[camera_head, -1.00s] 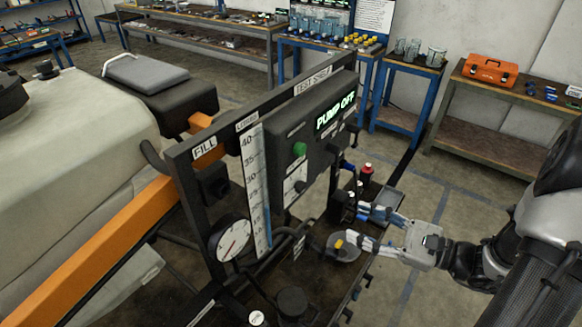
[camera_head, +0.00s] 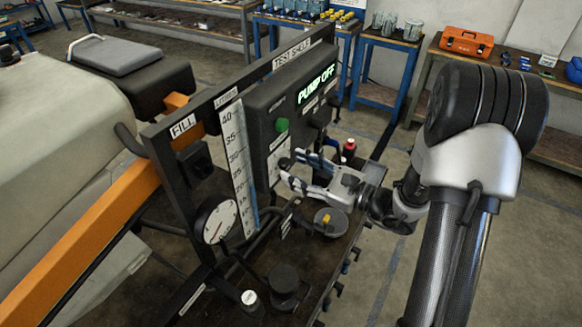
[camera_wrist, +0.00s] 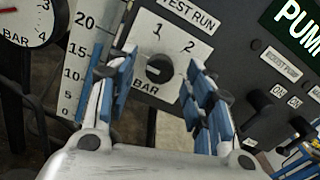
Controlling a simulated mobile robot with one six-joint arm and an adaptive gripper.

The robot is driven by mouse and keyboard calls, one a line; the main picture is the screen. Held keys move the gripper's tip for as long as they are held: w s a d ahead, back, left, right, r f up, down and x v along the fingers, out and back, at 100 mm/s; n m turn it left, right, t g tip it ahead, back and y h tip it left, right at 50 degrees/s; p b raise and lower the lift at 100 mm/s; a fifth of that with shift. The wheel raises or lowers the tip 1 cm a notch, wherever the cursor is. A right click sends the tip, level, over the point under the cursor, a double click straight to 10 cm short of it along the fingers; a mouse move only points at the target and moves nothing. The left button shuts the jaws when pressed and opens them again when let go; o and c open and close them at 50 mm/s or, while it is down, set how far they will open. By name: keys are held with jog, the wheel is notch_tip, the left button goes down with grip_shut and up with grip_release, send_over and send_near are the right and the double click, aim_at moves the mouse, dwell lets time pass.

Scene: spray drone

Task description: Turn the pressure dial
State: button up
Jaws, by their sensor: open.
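Switches (camera_wrist: 268,103) sit right of the plate, under a lit "PUMP OFF" display (camera_head: 317,82). A green button (camera_head: 282,125) is above the plate. A liters gauge (camera_head: 236,165) and a round bar gauge (camera_head: 215,221) stand left.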

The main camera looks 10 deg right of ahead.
aim_at(285, 164)
jog(key=shift+x, duration=1.25)
jog(key=shift+c, duration=0.3)
jog(key=c, duration=1)
